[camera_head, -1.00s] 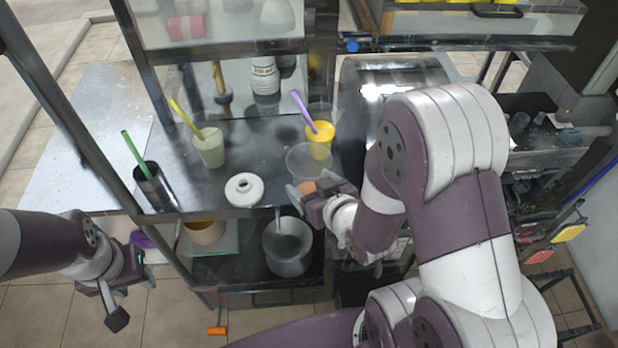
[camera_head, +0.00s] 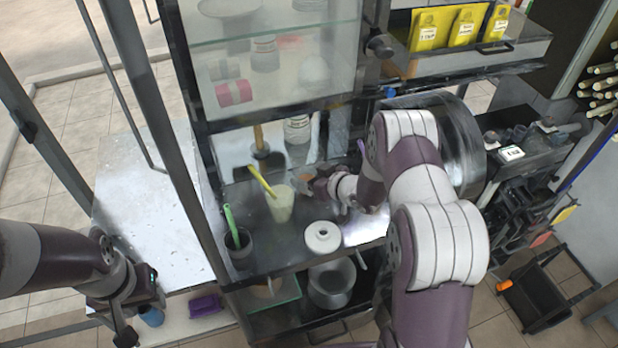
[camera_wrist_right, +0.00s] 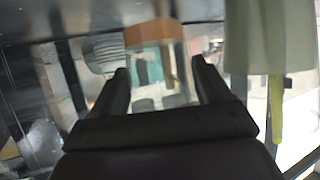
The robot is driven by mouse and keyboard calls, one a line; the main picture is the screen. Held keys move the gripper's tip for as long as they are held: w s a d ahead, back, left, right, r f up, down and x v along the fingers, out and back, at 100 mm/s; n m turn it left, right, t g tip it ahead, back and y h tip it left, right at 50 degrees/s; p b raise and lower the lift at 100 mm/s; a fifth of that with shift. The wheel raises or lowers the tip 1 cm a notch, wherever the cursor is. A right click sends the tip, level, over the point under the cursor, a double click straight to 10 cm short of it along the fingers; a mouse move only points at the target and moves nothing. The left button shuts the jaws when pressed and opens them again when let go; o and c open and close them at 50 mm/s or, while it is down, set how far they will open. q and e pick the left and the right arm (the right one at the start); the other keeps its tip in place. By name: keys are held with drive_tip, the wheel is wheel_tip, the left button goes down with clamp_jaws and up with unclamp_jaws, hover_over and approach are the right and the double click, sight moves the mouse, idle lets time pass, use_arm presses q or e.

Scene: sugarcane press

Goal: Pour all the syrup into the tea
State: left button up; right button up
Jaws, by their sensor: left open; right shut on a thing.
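My right gripper (camera_head: 322,186) is shut on a clear glass (camera_wrist_right: 160,75) with an orange-brown layer of syrup (camera_wrist_right: 148,35), held above the counter. The wrist view appears upside down. A pale cup (camera_head: 281,206) with a yellow straw stands just left of the held glass; it also shows in the wrist view (camera_wrist_right: 268,38). A dark cup (camera_head: 238,246) with a green straw stands farther left, near the counter's front corner. I cannot tell by sight which cup holds the tea. My left gripper (camera_head: 140,320) is open and empty, low at the left, away from the counter.
A white round pot (camera_head: 322,237) sits on the counter near the front edge. A metal pot (camera_head: 331,284) is on the shelf below. A glass cabinet (camera_head: 270,60) and dark posts stand close around. My right arm hides the counter's right part.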

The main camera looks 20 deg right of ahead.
sight(318, 163)
drive_tip(key=shift+w+d+f, duration=0.1)
drive_tip(key=shift+f, duration=0.05)
drive_tip(key=shift+d+n+t+h+b, duration=0.15)
drive_tip(key=shift+n+t+h+b, duration=0.25)
drive_tip(key=shift+b, duration=0.3)
drive_tip(key=shift+d+r+n+t+h+b, duration=0.1)
drive_tip(key=shift+r+n+t+h+b, duration=0.35)
drive_tip(key=shift+r+n+b, duration=0.4)
drive_tip(key=shift+w+r+n+p, duration=0.1)
drive_tip(key=shift+r+n+p, duration=0.15)
drive_tip(key=shift+r+p, duration=0.35)
wheel_tip(318, 163, up, 2)
drive_tip(key=shift+w+d+n+t+h, duration=0.1)
drive_tip(key=shift+n+t+h, duration=0.15)
drive_tip(key=shift+n, duration=0.15)
drive_tip(key=shift+r+n+t+h, duration=0.3)
drive_tip(key=shift+r+n+t, duration=0.1)
drive_tip(key=shift+r+n, duration=0.15)
drive_tip(key=shift+s+a+r+n+t+h+b, duration=0.15)
drive_tip(key=shift+a+r+n+t+h+b, duration=0.15)
drive_tip(key=shift+r+n, duration=0.25)
drive_tip(key=shift+s+a+r+n+t+h+b, duration=0.1)
drive_tip(key=shift+s+a+r+n+t, duration=0.05)
drive_tip(key=shift+r+n+t, duration=0.4)
drive_tip(key=shift+s+r+n+t+b, duration=0.1)
drive_tip(key=shift+r+n+t+b, duration=0.3)
drive_tip(key=shift+n+b, duration=0.75)
drive_tip(key=shift+a, duration=0.1)
